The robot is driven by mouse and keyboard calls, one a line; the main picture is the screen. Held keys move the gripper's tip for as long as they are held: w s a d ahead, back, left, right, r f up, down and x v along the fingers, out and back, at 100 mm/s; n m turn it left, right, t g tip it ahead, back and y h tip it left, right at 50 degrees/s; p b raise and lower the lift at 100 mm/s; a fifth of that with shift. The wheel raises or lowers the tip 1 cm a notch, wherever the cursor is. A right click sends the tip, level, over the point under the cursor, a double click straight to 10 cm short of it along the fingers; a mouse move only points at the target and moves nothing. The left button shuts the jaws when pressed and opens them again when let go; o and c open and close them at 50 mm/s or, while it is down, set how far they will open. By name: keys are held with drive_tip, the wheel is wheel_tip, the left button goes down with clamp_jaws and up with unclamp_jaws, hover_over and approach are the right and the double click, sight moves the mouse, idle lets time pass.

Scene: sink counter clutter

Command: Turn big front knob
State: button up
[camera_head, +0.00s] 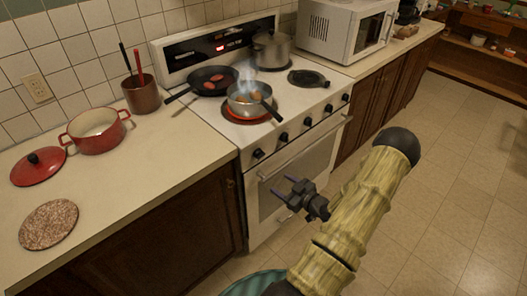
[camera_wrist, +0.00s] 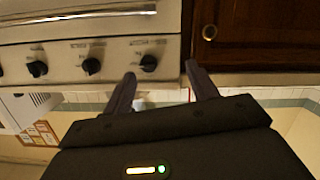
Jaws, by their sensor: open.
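The white stove (camera_head: 225,119) has a row of several black knobs along its front panel. The leftmost front knob (camera_head: 258,153) is nearest my gripper in the head view, and more knobs (camera_head: 308,122) run to the right. My gripper (camera_head: 286,187) is open and empty, in front of the oven door and below the knobs, apart from them. The wrist view is upside down and shows three knobs. The end knob (camera_wrist: 148,63) lies near the left of my two fingers (camera_wrist: 160,70), not between them. Which knob is the big one I cannot tell.
A lidded pot (camera_head: 271,50) stands behind. The oven handle (camera_head: 300,152) runs below the knobs. Dark cabinets (camera_head: 180,225) flank the stove. The floor is clear.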

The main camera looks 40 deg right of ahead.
sight(260, 155)
drive_tip(key=s+t, duration=0.1)
drive_tip(key=s+d+r, duration=0.1)
drive_tip(key=s+r+t+h, duration=0.1)
drive_tip(key=shift+s+d+m+t+p, duration=0.3)
drive_tip(key=shift+d+m+p, duration=0.1)
drive_tip(key=w+p, duration=0.3)
drive_tip(key=w, duration=1.4)
drive_tip(key=shift+w, duration=0.25)
drive_tip(key=shift+f, duration=0.1)
drive_tip(key=c, duration=1)
